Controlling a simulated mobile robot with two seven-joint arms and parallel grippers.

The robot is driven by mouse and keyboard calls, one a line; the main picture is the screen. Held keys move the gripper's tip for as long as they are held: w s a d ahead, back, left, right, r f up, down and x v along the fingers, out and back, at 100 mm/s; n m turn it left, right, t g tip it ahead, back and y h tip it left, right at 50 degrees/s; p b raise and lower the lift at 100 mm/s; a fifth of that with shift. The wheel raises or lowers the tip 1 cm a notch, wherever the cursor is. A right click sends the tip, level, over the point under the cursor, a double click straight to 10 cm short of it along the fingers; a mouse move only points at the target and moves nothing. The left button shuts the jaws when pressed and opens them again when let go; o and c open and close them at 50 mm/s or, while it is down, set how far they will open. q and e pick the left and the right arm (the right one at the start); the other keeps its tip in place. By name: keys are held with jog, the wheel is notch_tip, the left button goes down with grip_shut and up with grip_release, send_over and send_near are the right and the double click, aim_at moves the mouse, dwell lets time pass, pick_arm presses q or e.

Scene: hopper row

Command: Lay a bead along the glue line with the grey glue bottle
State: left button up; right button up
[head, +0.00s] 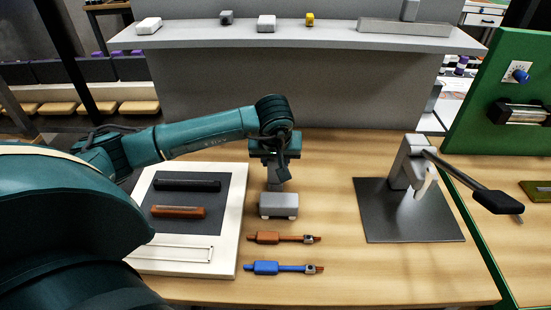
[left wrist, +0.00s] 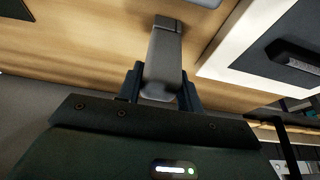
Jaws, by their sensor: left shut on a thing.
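My left gripper (head: 275,158) points down over the middle of the wooden table, right of the white board. It is shut on a grey thing, seemingly the grey glue bottle (left wrist: 163,60), which sticks out between the fingers in the left wrist view. In the head view its grey lower part (head: 276,181) shows under the gripper. A grey block with pale feet (head: 279,205) is directly below; I cannot tell whether they touch. A thin outlined strip (head: 173,253) lies on the front of the white board (head: 240,225); I cannot tell whether it is the glue line. My right gripper is out of view.
A black bar (head: 187,185) and an orange-brown bar (head: 178,211) lie on the board's dark panel. An orange tool (head: 284,238) and a blue tool (head: 284,268) lie front centre. A grey lever device (head: 408,165) stands on a dark plate (head: 412,225) at right. A shelf (head: 330,42) runs behind.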

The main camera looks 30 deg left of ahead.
pick_arm(q)
jog(key=shift+r+p, duration=1.9)
jog(key=shift+r, duration=1.2)
jog(key=shift+f, duration=0.1)
